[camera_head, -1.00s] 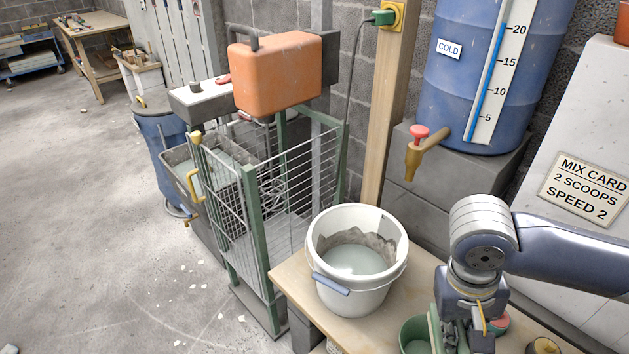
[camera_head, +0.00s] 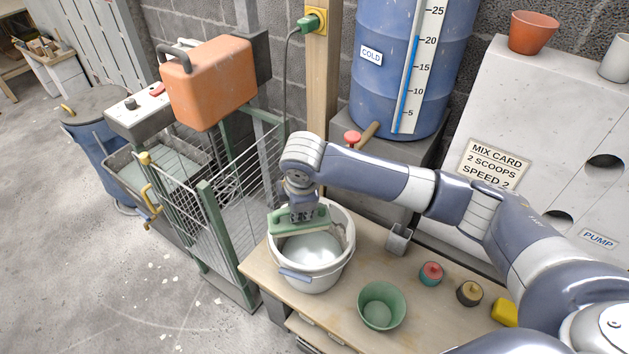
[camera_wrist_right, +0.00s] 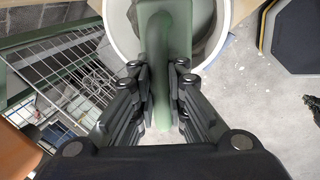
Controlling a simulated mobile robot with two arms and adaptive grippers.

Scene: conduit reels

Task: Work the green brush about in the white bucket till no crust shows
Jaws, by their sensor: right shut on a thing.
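The white bucket (camera_head: 318,282) stands on the wooden bench, with pale grey liquid inside. My right gripper (camera_head: 302,212) is above its far left part, shut on the green brush (camera_head: 283,224). The brush lies across the bucket's mouth; I cannot tell whether its bristles touch the wall or the liquid. The right wrist view shows the brush handle (camera_wrist_right: 160,70) between both fingers and part of the bucket rim (camera_wrist_right: 119,32). The brush and arm hide the far inner wall, so I cannot tell how much crust is there. My left gripper is out of view.
A green cup (camera_head: 382,305) and small red and dark jars stand right of the bucket on the bench (camera_head: 340,325). The wire-sided mixer frame (camera_head: 232,225) with its orange housing is close on the left. A blue water barrel (camera_head: 400,70) is behind.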

